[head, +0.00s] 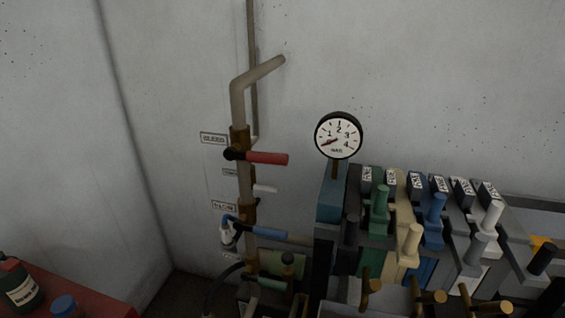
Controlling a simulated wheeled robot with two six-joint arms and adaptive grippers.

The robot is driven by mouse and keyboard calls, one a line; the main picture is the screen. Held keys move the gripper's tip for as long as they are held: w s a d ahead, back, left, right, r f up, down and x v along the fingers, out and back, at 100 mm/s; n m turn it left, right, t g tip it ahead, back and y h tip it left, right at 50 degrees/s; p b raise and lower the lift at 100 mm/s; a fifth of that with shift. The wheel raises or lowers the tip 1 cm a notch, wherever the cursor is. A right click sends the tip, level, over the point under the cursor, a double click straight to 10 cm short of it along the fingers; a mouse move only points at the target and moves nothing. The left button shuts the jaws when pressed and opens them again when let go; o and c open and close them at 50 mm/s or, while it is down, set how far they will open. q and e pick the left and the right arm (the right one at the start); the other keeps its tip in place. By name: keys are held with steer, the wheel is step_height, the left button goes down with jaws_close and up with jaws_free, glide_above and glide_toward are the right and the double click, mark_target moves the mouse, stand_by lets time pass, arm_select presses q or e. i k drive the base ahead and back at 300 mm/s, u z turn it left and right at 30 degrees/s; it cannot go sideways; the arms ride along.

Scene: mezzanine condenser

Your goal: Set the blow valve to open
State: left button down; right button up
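A vertical pipe (242,180) with brass fittings runs up the wall at the centre left, carrying several valves. A small wall label (223,206) seems to read "BLOW", but the print is too small to be sure. Beside and just below it, a blue lever handle (268,233) points right, roughly level and across the pipe. Higher up, a red lever handle (268,158) also points right, next to another label (213,138) that I cannot read surely. A short white lever (265,188) sits between them. Neither of my grippers is in view.
A round gauge (338,135) stands right of the pipe, its needle pointing lower left. A bank of coloured levers (410,235) fills the lower right. A red surface (85,293) with a dark bottle (20,285) is at lower left.

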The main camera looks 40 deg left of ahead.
mark_target(239, 225)
steer(key=z, duration=0.05)
steer(key=k, duration=0.4)
steer(key=u, duration=0.6)
steer(key=i, duration=0.35)
steer(key=u, duration=0.6)
